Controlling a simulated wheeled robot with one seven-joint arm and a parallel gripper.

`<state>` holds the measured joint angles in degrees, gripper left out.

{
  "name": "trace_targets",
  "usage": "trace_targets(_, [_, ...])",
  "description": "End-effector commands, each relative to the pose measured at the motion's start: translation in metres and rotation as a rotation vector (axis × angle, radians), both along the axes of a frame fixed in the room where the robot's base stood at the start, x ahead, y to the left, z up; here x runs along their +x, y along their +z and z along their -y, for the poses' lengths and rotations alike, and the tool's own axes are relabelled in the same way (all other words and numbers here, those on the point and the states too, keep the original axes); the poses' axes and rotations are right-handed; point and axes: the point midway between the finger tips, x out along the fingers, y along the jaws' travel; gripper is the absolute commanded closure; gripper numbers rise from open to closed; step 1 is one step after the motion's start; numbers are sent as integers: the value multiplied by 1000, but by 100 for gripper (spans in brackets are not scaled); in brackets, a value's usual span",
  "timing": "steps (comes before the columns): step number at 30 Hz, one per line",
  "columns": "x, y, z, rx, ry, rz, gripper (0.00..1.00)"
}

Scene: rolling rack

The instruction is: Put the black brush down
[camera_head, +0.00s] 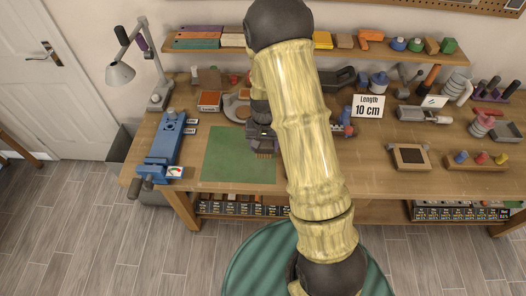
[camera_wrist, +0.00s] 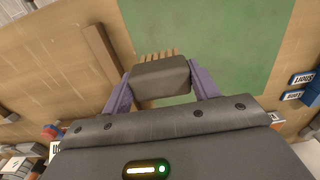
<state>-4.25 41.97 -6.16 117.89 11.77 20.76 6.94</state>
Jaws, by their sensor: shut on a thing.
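My gripper (camera_wrist: 162,90) is shut on the black brush (camera_wrist: 160,78), with one purple finger at each end of its dark block. Tan bristles show beyond the block in the wrist view. In the head view my gripper (camera_head: 260,131) is at the right side of the green mat (camera_head: 225,160), and the brush's tan bristles show below it. The mat also shows in the wrist view (camera_wrist: 215,30), beyond and to the right of the brush. I cannot tell whether the bristles touch the surface. My arm hides part of the bench in the head view.
A blue vise (camera_head: 166,143) and a lamp (camera_head: 121,73) stand left of the mat. A "Length 10 cm" sign (camera_head: 368,106), a dark-faced wooden frame (camera_head: 410,156) and a peg block (camera_head: 480,160) are to the right. The mat's visible surface is clear.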

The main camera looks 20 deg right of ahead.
Motion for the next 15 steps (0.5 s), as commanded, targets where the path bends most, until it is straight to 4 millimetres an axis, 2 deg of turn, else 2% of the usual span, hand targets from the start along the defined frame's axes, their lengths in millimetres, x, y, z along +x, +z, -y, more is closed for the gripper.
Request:
trace_targets(5, [0, -3, -1, 0, 3, -1, 65])
trace_targets(15, [-1, -39, -3, 0, 5, -2, 65])
